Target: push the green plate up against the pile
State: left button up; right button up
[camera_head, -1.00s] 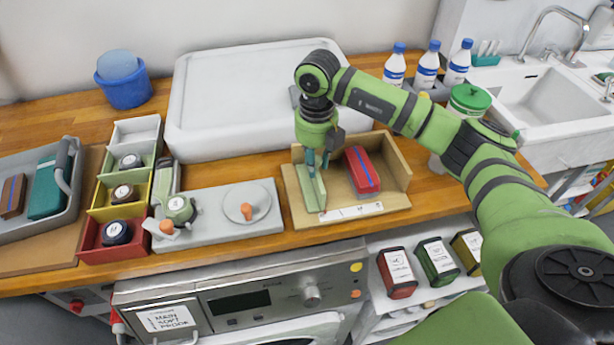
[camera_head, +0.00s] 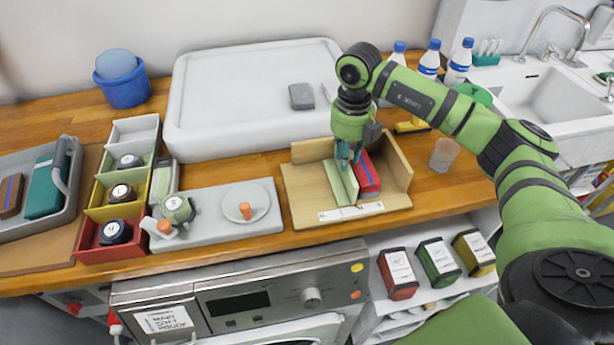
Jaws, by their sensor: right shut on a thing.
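The green plate (camera_head: 337,184) stands as a thin upright strip on the wooden stand (camera_head: 303,200). The pile, a red and grey block (camera_head: 369,178), sits on the same stand right of the plate, by the stand's right wall. My right gripper (camera_head: 350,158) points down from above and is shut on the green plate's upper part. The plate is against or very close to the pile's left side; the gripper partly hides the far end of the contact. My left gripper is not in view.
A white label (camera_head: 351,211) lies along the stand's front edge. Left of the stand is a grey board (camera_head: 205,228) with a dispenser and an orange-knobbed disc. A clear cup (camera_head: 444,155) stands to the right. A large white tray (camera_head: 215,120) is behind.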

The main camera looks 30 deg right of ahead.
jog(key=shift+s+d+b, duration=0.15)
jog(key=shift+s+d, duration=0.1)
jog(key=shift+d, duration=0.7)
jog(key=shift+s+d+b, duration=0.2)
jog(key=shift+s+d, duration=0.05)
jog(key=shift+d, duration=0.7)
jog(key=shift+s+d+b, duration=0.15)
jog(key=shift+s+d, duration=0.1)
jog(key=shift+d, duration=0.7)
jog(key=o, duration=0.6)
notch_tip(320, 180, up, 8)
jog(key=p, duration=0.6)
jog(key=shift+f, duration=0.1)
